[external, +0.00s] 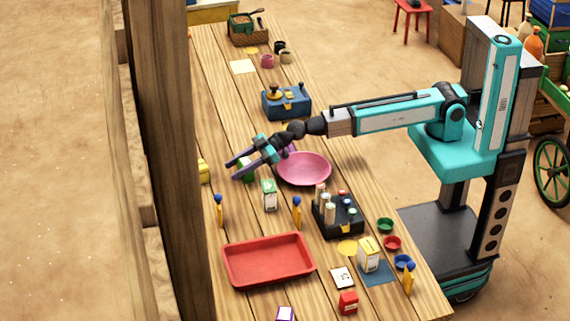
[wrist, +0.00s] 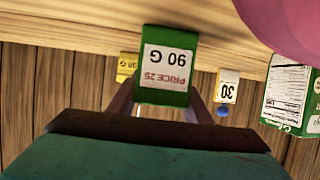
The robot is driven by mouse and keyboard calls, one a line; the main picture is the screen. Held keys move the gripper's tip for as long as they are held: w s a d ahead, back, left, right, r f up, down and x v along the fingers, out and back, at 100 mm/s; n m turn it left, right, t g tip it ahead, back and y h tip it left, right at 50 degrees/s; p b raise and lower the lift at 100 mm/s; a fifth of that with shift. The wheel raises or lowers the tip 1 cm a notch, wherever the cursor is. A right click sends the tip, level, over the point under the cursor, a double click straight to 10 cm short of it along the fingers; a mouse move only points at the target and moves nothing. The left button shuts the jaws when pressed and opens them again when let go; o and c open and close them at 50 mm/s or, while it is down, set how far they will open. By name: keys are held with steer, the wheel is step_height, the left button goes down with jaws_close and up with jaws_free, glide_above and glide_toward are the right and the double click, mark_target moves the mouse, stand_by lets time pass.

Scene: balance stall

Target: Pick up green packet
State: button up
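The green packet (wrist: 165,92) has a white label reading "PRICE 25 90 G", upside down in the wrist view. It lies between the two fingers of my gripper (wrist: 163,100), which flank its sides. In the external view my gripper (external: 236,168) is over the far side of the table, left of the pink plate. Its fingers are apart with the green packet (external: 249,175) partly hidden between them. I cannot tell whether the fingers press on the packet or whether it is off the table.
The pink plate (external: 304,169) is right of my gripper. A green and white carton (external: 269,196) stands in front of it, and a yellow packet (external: 204,172) is to its left. Blue-topped tag holders (external: 220,212) stand nearby. A red tray (external: 268,260) lies nearer the camera.

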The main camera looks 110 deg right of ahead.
steer(key=shift+r, duration=0.1)
steer(key=shift+r+b, duration=0.3)
steer(key=shift+r, duration=4.65)
